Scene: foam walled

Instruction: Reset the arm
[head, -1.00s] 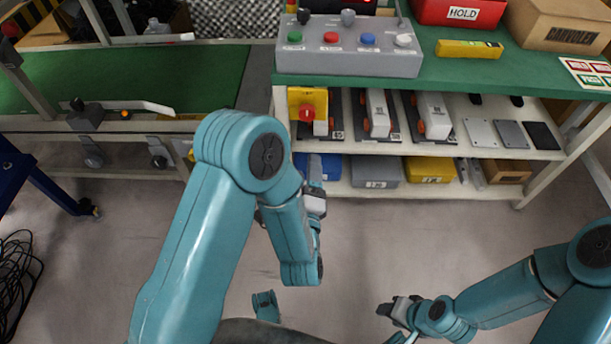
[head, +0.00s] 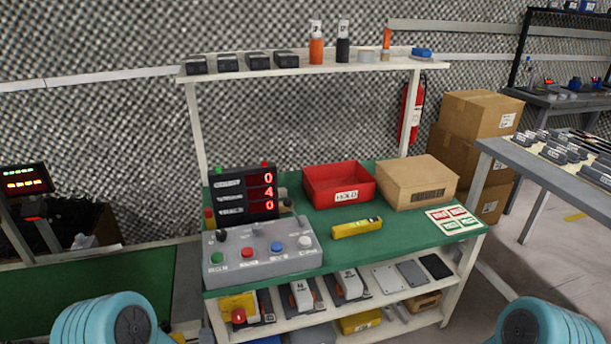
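Only a rounded teal joint of my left arm (head: 100,322) shows at the bottom left of the head view. A matching teal joint of my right arm (head: 548,322) shows at the bottom right. Both joints are cut off by the lower edge, in front of the workbench. Neither gripper is in view, so their fingers and anything in them are hidden.
A green-topped workbench (head: 400,243) stands ahead with a grey button box (head: 262,250), a red display (head: 245,193), a red HOLD bin (head: 338,183), a cardboard box (head: 417,181) and a yellow tool (head: 357,228). A side table (head: 550,165) stands right. A conveyor (head: 90,285) is left.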

